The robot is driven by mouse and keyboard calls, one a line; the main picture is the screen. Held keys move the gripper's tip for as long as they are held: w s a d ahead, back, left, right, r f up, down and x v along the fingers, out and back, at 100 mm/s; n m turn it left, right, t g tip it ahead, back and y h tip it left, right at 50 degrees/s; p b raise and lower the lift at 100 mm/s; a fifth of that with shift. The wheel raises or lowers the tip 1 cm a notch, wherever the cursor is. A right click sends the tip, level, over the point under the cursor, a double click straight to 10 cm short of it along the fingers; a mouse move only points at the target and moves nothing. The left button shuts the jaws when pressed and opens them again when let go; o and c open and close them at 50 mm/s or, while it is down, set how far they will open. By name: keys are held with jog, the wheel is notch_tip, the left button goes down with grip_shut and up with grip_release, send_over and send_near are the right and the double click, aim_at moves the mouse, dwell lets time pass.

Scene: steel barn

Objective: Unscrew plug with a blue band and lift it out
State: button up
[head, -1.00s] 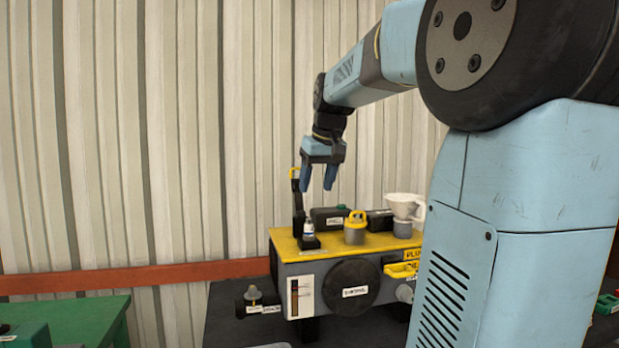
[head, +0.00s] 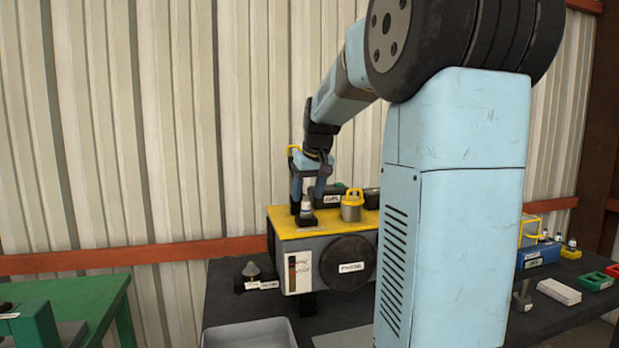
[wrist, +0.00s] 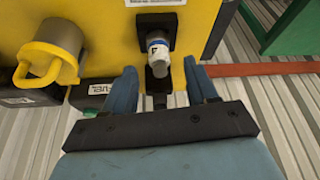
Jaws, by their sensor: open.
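The plug with a blue band (head: 306,209) is a small pale cylinder standing upright in a black square seat on the yellow top (head: 284,230) of the grey machine. My gripper (head: 308,194) is open, pointing down just above the plug. In the wrist view its blue fingers (wrist: 160,70) lie on either side of the plug's end, with gaps.
A grey cylinder with a yellow handle (head: 352,207) stands close to the right of the plug. A dark labelled block (head: 326,197) is behind. A grey bin (head: 250,335) sits in front.

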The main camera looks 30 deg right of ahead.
aim_at(306, 210)
jog(key=shift+x, duration=1.4)
jog(key=shift+c, duration=0.2)
grip_shut()
